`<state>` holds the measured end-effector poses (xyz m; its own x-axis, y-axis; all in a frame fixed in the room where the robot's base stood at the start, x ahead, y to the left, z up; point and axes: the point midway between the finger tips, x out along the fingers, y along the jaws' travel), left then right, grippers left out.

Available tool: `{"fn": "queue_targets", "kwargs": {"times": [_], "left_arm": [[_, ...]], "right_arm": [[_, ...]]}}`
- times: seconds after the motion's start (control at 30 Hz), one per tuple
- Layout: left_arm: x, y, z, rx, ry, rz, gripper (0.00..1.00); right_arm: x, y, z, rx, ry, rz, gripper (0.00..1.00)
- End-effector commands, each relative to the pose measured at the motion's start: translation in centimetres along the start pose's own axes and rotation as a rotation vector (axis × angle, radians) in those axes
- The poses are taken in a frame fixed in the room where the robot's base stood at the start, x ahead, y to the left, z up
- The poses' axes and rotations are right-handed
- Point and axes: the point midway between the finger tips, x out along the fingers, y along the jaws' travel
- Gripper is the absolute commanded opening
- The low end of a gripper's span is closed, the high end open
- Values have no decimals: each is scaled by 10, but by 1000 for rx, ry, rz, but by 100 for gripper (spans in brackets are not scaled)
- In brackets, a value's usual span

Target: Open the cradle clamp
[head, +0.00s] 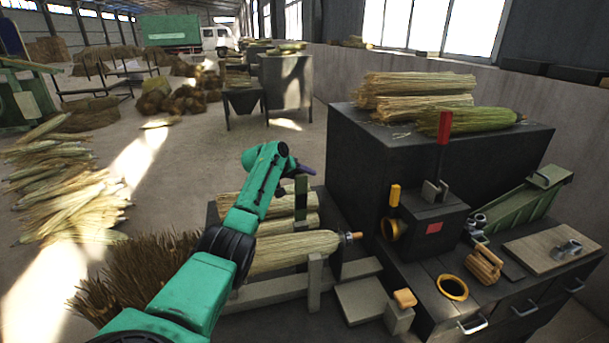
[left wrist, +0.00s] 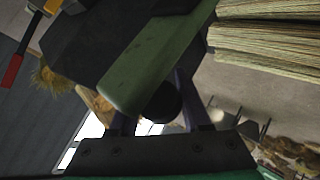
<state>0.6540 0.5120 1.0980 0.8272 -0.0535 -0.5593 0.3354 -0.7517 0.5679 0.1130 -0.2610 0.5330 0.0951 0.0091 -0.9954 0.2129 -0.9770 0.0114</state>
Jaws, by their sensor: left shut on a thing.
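The cradle clamp shows as a green upright bar (head: 301,192) beside the broom cradle in the head view. In the left wrist view a green bar (left wrist: 160,55) runs across the picture with a round dark knob (left wrist: 162,102) at its end. My left gripper (head: 304,171) is at the top of the green bar, its dark fingers on both sides of the knob, shut on it. The cradle (head: 315,283) has pale grey posts and rails. A broom head (head: 295,250) lies in it, its stub end pointing right. My right gripper is not in view.
A dark machine block (head: 365,160) with straw bundles (head: 415,85) on top stands to the right. A red lever (head: 443,125), a yellow-handled crank (head: 393,210) and a yellow ring (head: 452,288) sit on the bench. Straw piles (head: 60,190) lie on the floor at left.

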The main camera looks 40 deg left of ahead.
Motion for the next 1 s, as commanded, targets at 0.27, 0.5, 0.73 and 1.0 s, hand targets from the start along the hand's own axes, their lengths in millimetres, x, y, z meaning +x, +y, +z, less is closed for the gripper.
{"fn": "queue_targets", "kwargs": {"times": [0.27,0.5,0.73,1.0], "left_arm": [[4,-8,10,-2,-23,-16,0],[4,-8,10,-2,-24,-15,0],[4,-7,10,-2,-24,-15,0],[4,-7,10,-3,-24,-14,59]], "right_arm": [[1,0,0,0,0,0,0],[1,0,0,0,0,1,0],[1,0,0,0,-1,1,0],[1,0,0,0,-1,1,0]]}}
